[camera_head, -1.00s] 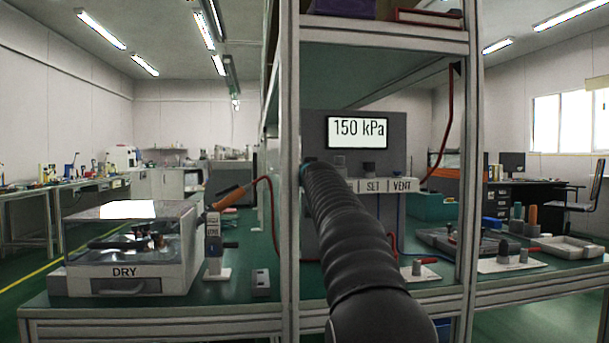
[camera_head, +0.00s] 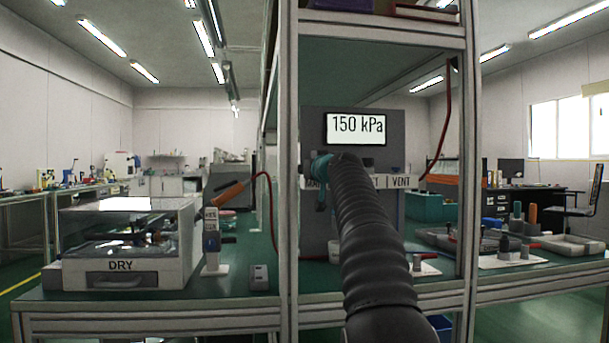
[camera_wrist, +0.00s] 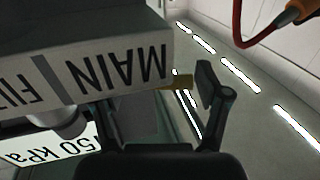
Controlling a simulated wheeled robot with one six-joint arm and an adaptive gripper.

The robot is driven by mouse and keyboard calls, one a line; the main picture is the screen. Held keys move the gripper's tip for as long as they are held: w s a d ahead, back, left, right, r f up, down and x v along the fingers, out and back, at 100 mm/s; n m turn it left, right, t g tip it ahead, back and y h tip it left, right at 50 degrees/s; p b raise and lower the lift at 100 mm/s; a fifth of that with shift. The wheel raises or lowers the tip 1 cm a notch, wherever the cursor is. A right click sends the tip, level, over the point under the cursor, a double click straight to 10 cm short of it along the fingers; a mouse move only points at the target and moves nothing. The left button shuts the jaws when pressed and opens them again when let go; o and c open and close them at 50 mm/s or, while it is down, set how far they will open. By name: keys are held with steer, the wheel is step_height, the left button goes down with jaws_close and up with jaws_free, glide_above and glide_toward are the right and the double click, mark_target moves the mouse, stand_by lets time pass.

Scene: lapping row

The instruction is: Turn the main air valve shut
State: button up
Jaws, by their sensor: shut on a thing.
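The grey air panel (camera_head: 395,135) stands on the bench inside the shelf frame. Its display (camera_head: 356,129) reads 150 kPa. Its label strip (camera_head: 401,187) is partly hidden by my arm, with VENT readable. In the wrist view the picture is upside down, and the strip (camera_wrist: 120,72) shows MAIN beside a label starting with FI. A small brass-yellow handle (camera_wrist: 181,81), the main air valve's, sticks out by MAIN. My gripper (camera_wrist: 176,88) is shut on it; one finger shows at its right, and the other is mostly hidden under the strip.
A shelf post (camera_head: 289,200) rises just left of my wrist. A DRY cabinet (camera_head: 125,250) and an orange-handled tool (camera_head: 228,195) stand left of it. A red hose (camera_head: 447,120) hangs at the right. Trays and small tools lie on the right bench.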

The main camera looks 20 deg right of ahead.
steer(key=shift+s+n+y, duration=0.1)
steer(key=shift+n+y, duration=0.5)
steer(key=shift+y, duration=0.5)
steer(key=n+y+p, duration=0.1)
steer(key=n+y, duration=0.1)
steer(key=y, duration=0.1)
steer(key=shift+s+d+r+g+p, duration=0.1)
steer(key=shift+s+r+g+p, duration=0.1)
steer(key=shift+s+g+p, duration=0.15)
steer(key=n+g+y+p, duration=0.1)
steer(key=n+y+p, duration=0.1)
steer(key=shift+s+y, duration=0.1)
steer(key=shift+y, duration=0.3)
steer(key=shift+s+f+n+g+y+p, duration=0.15)
steer(key=shift+n+g+y+p, duration=0.1)
steer(key=shift+n+y+p, duration=0.25)
steer(key=shift+f, duration=0.1)
steer(key=o, duration=1.1)
steer(key=shift+o, duration=0.2)
